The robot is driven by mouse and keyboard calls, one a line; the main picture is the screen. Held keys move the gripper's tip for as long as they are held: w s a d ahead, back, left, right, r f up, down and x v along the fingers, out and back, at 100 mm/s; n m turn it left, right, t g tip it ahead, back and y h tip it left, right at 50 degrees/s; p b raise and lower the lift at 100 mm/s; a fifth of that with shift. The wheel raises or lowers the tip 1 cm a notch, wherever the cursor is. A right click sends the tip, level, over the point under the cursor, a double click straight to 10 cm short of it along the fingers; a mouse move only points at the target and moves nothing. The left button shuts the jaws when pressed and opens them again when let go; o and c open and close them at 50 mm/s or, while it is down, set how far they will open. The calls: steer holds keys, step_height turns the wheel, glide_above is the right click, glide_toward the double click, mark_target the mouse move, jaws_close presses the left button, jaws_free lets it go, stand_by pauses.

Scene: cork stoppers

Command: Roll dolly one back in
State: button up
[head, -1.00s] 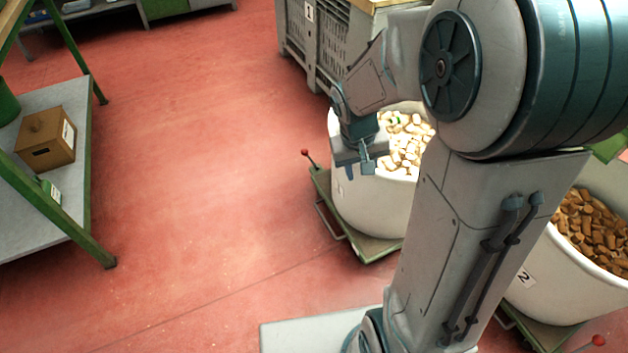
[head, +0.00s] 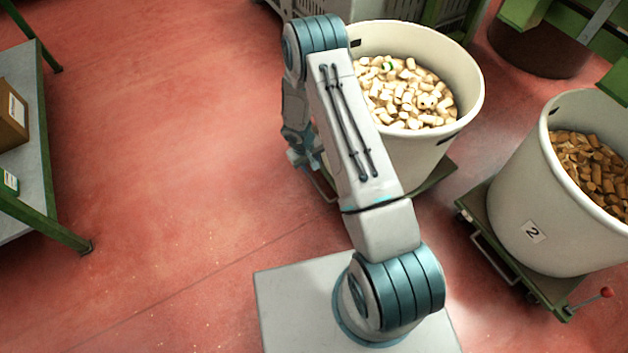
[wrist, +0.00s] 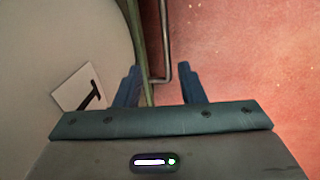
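Dolly one is a green wheeled platform (head: 434,180) under a white bin (head: 423,150) of pale corks. My arm covers its left side in the head view. In the wrist view, the bin's wall (wrist: 60,40) carries a "1" label (wrist: 80,88), and the dolly's green edge (wrist: 136,22) runs beside it. A grey metal handle bar (wrist: 165,40) sticks out from that edge and bends back toward it. My gripper (wrist: 160,70) is open, its two blue fingers apart with the bar's bend between them in the picture. Contact cannot be told. In the head view my gripper (head: 305,158) is low, left of the bin.
A green-framed shelf (head: 45,150) holds a box at left. Red floor (head: 180,150) lies clear between shelf and arm.

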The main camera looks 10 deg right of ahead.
mark_target(317, 185)
steer(key=b+x, duration=0.1)
steer(key=x, duration=0.4)
steer(key=b+x, duration=0.2)
steer(key=x, duration=0.3)
steer(key=a+b+x, duration=0.1)
steer(key=x, duration=0.4)
steer(key=shift+f+b, duration=0.3)
steer(key=shift+b, duration=0.05)
steer(key=shift+c, duration=0.4)
steer(key=shift+d, duration=0.1)
jaws_close()
